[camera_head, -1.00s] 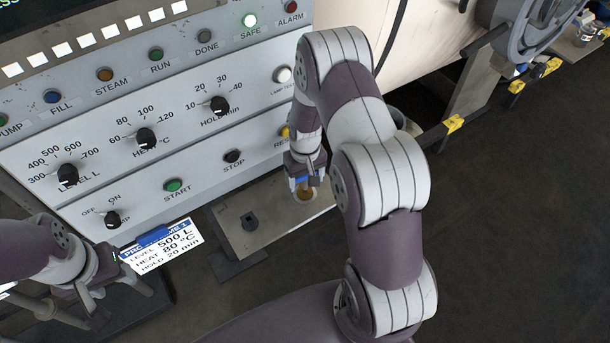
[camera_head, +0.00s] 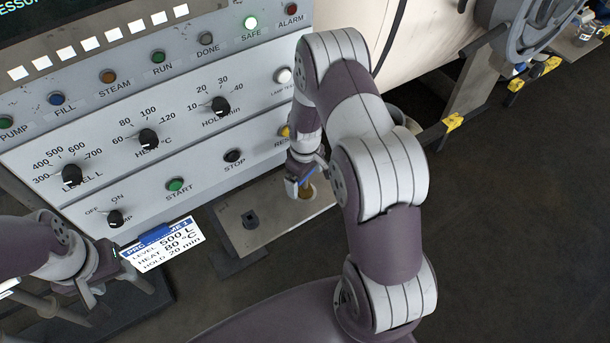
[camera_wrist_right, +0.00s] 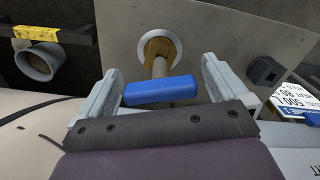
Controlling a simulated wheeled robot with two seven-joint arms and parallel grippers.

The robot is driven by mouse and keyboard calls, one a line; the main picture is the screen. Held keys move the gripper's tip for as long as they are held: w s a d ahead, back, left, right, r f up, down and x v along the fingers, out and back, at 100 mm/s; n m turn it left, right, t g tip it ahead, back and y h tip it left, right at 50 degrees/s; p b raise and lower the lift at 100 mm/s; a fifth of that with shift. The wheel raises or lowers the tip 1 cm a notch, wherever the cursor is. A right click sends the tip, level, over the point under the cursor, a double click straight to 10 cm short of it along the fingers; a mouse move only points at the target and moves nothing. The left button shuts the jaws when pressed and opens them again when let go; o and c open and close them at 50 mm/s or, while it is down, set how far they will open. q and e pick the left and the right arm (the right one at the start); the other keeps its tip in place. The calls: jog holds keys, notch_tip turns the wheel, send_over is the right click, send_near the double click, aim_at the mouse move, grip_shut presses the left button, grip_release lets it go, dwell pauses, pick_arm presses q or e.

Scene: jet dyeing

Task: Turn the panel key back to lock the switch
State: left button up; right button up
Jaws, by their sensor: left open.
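The panel key is a blue bar handle (camera_wrist_right: 160,90) on a brass shaft, set in a round pale ring (camera_wrist_right: 161,47) on a grey plate. In the head view its brass part (camera_head: 306,191) shows just below my right gripper (camera_head: 301,183). In the right wrist view, my right gripper (camera_wrist_right: 160,88) has its two grey fingers apart, one near each end of the blue handle. Narrow gaps seem to show, so I see no clear grip. My left gripper (camera_head: 115,257) is at the lower left, open, beside the recipe card. Its fingertips are hard to make out.
A small black block (camera_head: 250,219) sits on the key's plate. Dark floor lies open at right.

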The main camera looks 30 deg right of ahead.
notch_tip(320, 180, up, 13)
jog(key=shift+f+b, duration=0.15)
jog(key=shift+b, duration=0.25)
